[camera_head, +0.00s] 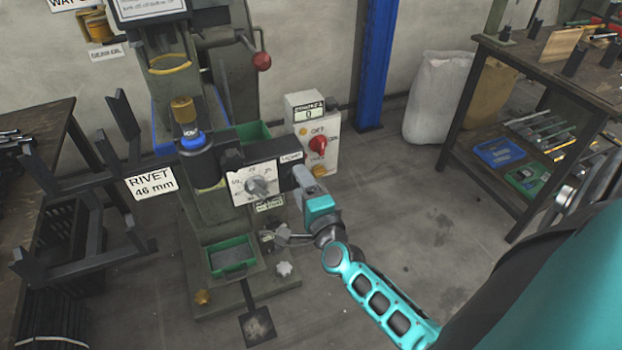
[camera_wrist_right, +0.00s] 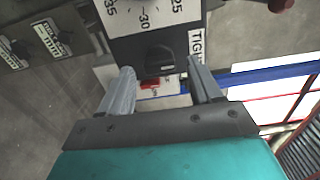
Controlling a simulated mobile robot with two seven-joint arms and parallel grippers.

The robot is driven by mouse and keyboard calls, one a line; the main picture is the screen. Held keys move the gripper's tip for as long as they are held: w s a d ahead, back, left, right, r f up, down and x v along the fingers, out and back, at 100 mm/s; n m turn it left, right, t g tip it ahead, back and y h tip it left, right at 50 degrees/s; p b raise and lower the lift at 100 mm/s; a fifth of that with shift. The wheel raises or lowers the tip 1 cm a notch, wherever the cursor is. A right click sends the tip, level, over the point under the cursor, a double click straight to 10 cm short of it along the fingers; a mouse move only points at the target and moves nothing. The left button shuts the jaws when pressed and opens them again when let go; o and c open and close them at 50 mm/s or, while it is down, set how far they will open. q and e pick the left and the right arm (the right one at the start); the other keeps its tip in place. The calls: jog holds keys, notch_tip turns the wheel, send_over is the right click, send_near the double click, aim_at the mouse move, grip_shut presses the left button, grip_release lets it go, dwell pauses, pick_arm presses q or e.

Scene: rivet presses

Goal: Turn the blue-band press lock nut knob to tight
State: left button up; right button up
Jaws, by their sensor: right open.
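The blue-band press (camera_head: 193,140) stands left of centre in the head view, with a blue ring around its dark ram head. A white dial with a grey knob (camera_head: 258,186) is on the front of its black side housing. The lock nut knob (camera_wrist_right: 160,58) is dark, on the black housing in the right wrist view, beside a white label reading TIGHT (camera_wrist_right: 196,42). In the head view my gripper hides it. My right gripper (camera_head: 302,178) is open, fingers pointing at the housing, with the knob appearing between the fingertips; contact cannot be told. My left gripper is not in view.
A control box with a red switch (camera_head: 318,143) stands just behind my right gripper. A green tray (camera_head: 231,256) sits low on the press. A black rack with a RIVET 46 mm sign (camera_head: 151,183) is at left. A workbench (camera_head: 545,72) is at right; floor between is clear.

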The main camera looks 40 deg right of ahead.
jog(key=v, duration=1.2)
jog(key=shift+s, duration=0.3)
jog(key=shift+a, duration=0.1)
